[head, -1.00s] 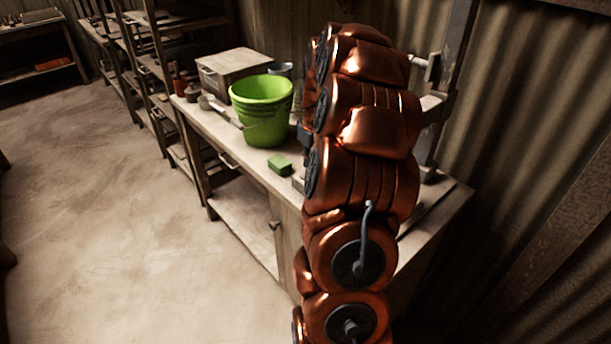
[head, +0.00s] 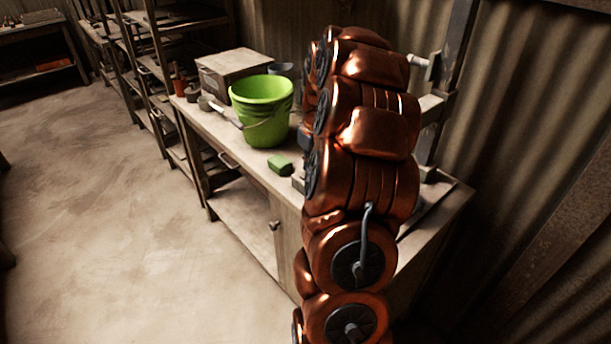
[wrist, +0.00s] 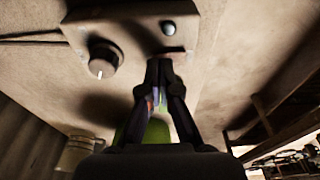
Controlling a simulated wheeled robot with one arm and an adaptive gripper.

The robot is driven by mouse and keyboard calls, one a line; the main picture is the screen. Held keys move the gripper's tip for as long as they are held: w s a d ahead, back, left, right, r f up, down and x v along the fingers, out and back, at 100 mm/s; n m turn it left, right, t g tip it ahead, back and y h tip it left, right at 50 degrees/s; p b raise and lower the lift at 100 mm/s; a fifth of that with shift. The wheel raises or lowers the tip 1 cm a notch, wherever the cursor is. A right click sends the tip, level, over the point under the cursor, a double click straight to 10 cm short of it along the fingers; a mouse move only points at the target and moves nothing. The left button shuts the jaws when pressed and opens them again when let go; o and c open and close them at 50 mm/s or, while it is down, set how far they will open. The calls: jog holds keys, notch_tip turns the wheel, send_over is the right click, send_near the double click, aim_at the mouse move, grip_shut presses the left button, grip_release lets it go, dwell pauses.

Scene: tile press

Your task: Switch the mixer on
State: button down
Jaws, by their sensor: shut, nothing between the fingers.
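In the wrist view a pale control box (wrist: 135,30) is at the top. It carries a dark round knob (wrist: 103,57) with a white mark and a small light-coloured round button or lamp (wrist: 169,28). My gripper (wrist: 159,64) is shut and empty. Its fingertips overlap the box's lower edge, right of the knob and below the round button; I cannot tell whether they touch. A green bucket (head: 261,105) stands on the bench and shows partly behind the fingers in the wrist view. My arm hides the gripper in the head view. The mixer itself is not clearly identifiable.
The wooden bench (head: 222,128) runs along the wall. It holds a green block (head: 279,165), a box (head: 232,66) and several small items. A metal post frame (head: 432,105) stands behind my arm. The floor (head: 120,220) at left is clear.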

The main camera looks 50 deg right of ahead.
jog(key=shift+f, duration=0.4)
jog(key=shift+r, duration=3.55)
